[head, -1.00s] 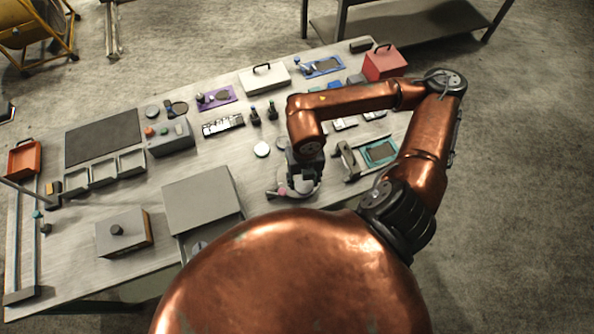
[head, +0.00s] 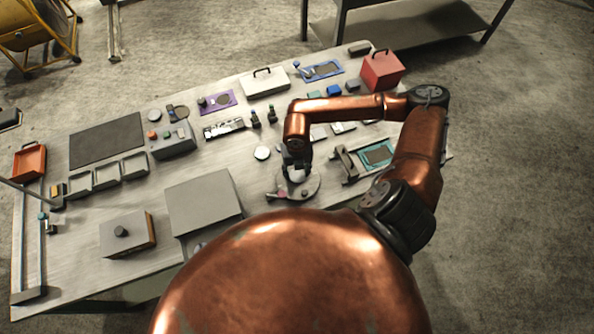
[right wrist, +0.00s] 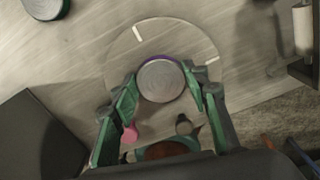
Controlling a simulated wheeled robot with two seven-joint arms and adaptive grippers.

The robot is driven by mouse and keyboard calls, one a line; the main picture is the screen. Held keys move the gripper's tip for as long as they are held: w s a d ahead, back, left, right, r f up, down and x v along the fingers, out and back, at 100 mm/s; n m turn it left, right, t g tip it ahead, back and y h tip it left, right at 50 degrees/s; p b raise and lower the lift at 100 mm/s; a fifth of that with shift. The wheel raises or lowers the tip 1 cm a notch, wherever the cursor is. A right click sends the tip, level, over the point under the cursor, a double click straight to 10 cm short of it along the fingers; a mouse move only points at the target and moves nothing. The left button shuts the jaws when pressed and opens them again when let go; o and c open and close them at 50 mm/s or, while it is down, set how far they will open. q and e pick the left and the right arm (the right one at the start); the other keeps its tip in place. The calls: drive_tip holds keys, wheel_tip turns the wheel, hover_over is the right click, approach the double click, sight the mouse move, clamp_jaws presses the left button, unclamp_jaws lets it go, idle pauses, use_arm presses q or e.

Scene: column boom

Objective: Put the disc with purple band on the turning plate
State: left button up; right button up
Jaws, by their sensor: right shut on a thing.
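The disc with purple band (right wrist: 161,81) has a pale grey top and a thin purple edge. It sits between the green fingers of my right gripper (right wrist: 161,84), which is shut on it. The turning plate (right wrist: 128,52) is a round grey plate with white marks, directly beneath the disc in the right wrist view. I cannot tell whether the disc touches it. In the head view the turning plate (head: 312,187) is partly hidden by my right gripper (head: 297,172). My left gripper is not in view.
A pink knob (right wrist: 130,133) stands beside the plate. A grey box (head: 203,200) stands left, and a teal-framed fixture (head: 376,154) stands right. A red box (head: 382,71) is at the far right corner.

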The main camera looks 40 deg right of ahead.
sight(297, 174)
drive_tip(key=shift+f, duration=0.2)
drive_tip(key=o, duration=1.5)
drive_tip(key=shift+r, duration=0.15)
drive_tip(key=shift+r, duration=0.3)
wheel_tip(297, 174, up, 12)
drive_tip(key=b, duration=0.1)
drive_tip(key=shift+f+b, duration=0.2)
drive_tip(key=shift+b, duration=0.15)
